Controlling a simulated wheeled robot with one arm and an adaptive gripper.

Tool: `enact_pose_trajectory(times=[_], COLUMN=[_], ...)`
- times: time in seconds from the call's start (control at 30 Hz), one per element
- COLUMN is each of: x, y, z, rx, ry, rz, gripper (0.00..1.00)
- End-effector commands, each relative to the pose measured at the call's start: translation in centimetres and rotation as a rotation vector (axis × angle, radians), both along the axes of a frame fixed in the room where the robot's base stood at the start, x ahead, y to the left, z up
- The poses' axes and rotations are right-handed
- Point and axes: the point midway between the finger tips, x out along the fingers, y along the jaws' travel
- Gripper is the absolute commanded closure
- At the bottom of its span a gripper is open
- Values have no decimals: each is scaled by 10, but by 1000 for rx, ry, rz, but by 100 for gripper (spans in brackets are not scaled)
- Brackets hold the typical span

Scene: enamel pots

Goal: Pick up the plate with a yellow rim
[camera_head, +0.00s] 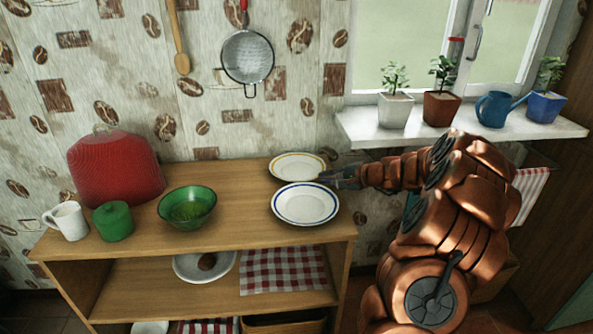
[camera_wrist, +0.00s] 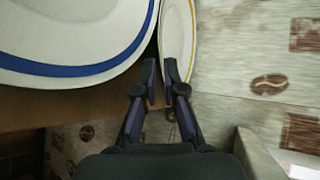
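The plate with a yellow rim (camera_head: 297,165) is white and shows at the back right of the wooden shelf top. My gripper (camera_head: 325,177) is at its right edge, the arm reaching in from the right. In the wrist view, my gripper's fingertips (camera_wrist: 161,72) are close together at the near edge of this plate (camera_wrist: 177,30), which looks narrow and tilted there. The fingers appear closed on its rim, though the contact itself is partly hidden.
A blue-rimmed plate (camera_head: 305,204) sits just in front, very close to the fingers. A green bowl (camera_head: 187,208), green pot (camera_head: 113,221), white mug (camera_head: 68,221) and red cover (camera_head: 115,168) stand left. The windowsill (camera_head: 365,127) with several pots is above right.

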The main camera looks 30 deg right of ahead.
Motion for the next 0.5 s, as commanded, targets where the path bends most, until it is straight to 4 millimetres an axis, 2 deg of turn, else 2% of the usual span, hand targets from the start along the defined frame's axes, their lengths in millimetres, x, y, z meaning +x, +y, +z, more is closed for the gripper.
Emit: enact_pose_trajectory(times=[0.1, 0.23, 0.5], x=[14, 26, 33], y=[13, 19, 23], z=[-6, -12, -14], rx=[0, 0, -1], ry=[2, 1, -2], rz=[6, 6, 7], gripper=[91, 91, 91])
